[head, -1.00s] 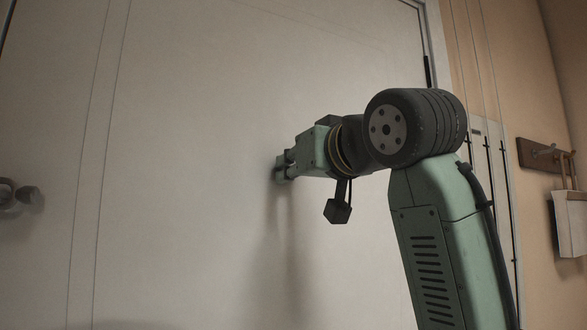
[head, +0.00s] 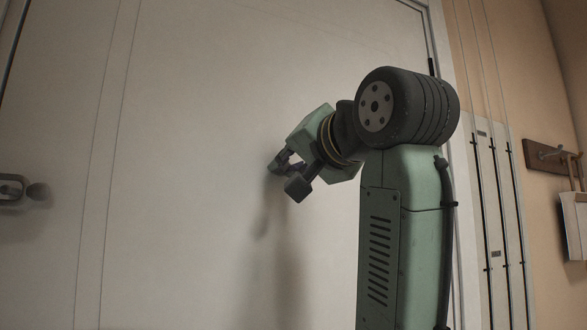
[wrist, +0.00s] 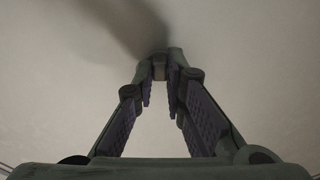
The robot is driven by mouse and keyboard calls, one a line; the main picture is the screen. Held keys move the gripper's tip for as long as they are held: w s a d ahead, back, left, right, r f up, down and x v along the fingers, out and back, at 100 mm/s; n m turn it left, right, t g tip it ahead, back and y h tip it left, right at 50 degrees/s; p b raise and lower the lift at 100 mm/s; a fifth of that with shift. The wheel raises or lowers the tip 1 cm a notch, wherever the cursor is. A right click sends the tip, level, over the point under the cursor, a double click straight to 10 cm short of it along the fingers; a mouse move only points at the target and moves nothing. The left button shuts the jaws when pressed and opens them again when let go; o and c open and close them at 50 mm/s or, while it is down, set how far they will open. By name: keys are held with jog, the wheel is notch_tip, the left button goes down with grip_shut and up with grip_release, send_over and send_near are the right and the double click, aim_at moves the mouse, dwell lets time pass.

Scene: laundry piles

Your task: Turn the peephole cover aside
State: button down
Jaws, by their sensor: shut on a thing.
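My gripper (head: 279,163) is up against the pale door (head: 190,130), near the middle of the head view. In the wrist view its two fingers come together at the tips (wrist: 160,66) on a small dark piece, the peephole cover (wrist: 158,71). The fingers hide most of the cover, so I cannot tell how far it is turned. In the head view the cover is too small and covered to make out.
A metal door handle (head: 14,188) sticks out at the far left. At the right, thin vertical rods run along the wall beside the door frame. A wooden hook rail (head: 550,158) with a hanging dustpan-like thing (head: 574,215) is further right. The door around my gripper is clear.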

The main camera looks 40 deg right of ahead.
jog(key=shift+w+a+r+m, duration=0.1)
jog(key=shift+a+r+m, duration=0.1)
jog(key=shift+m, duration=0.75)
jog(key=shift+a+r+m, duration=0.1)
jog(key=shift+r+m, duration=0.05)
jog(key=shift+m, duration=0.85)
jog(key=shift+w+a+r+m, duration=0.1)
jog(key=shift+r+m, duration=0.1)
jog(key=shift+m, duration=0.75)
jog(key=shift+s, duration=0.1)
jog(key=c, duration=1.6)
grip_release()
jog(key=shift+c, duration=0.2)
jog(key=v, duration=1.2)
